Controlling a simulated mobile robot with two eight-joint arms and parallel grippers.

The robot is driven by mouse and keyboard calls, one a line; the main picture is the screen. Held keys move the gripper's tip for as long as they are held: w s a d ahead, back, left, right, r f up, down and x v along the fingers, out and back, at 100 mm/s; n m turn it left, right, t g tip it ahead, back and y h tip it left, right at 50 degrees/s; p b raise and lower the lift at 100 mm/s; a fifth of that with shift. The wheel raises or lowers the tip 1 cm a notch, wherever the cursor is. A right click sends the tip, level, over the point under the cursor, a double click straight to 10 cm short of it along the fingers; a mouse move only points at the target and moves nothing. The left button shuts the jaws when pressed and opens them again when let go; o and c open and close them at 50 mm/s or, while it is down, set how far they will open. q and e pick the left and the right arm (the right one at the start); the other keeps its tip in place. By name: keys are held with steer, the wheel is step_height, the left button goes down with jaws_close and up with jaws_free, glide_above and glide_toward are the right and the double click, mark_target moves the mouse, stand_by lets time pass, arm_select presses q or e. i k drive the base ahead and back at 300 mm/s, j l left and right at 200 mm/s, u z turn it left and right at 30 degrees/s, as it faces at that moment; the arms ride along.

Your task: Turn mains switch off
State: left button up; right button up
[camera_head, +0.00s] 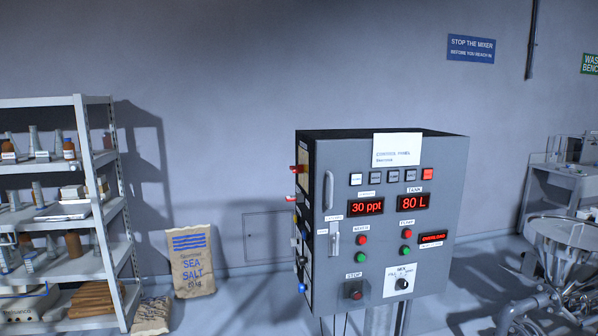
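The grey control panel box (386,220) stands at centre right on a post, its front turned to me. A small pale lever switch (334,240) with a label above it sits at the left of the front, below a long grey handle (329,191). The left side face carries red-tipped parts (294,198) and blue-tipped parts (303,290), seen edge-on. I cannot read which of these is the mains switch, nor its position. Neither of my grippers is in view.
The panel front also has displays reading 30 ppt and 80 L, buttons, a red stop button (355,294) and a black knob (402,284). A shelf (75,190) and salt sack (191,262) stand left. A metal hopper (568,250) stands right.

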mark_target(299, 169)
steer(key=j+z, duration=0.15)
steer(key=j, duration=0.15)
steer(key=i+j+z, duration=0.1)
steer(key=i+j, duration=0.25)
steer(key=i+j+z, duration=0.15)
steer(key=i+j, duration=0.15)
steer(key=i+j+z, duration=0.1)
steer(key=i+j, duration=0.2)
steer(key=j, duration=0.2)
steer(key=i+j+z, duration=0.15)
steer(key=i+j, duration=0.15)
steer(key=j, duration=0.15)
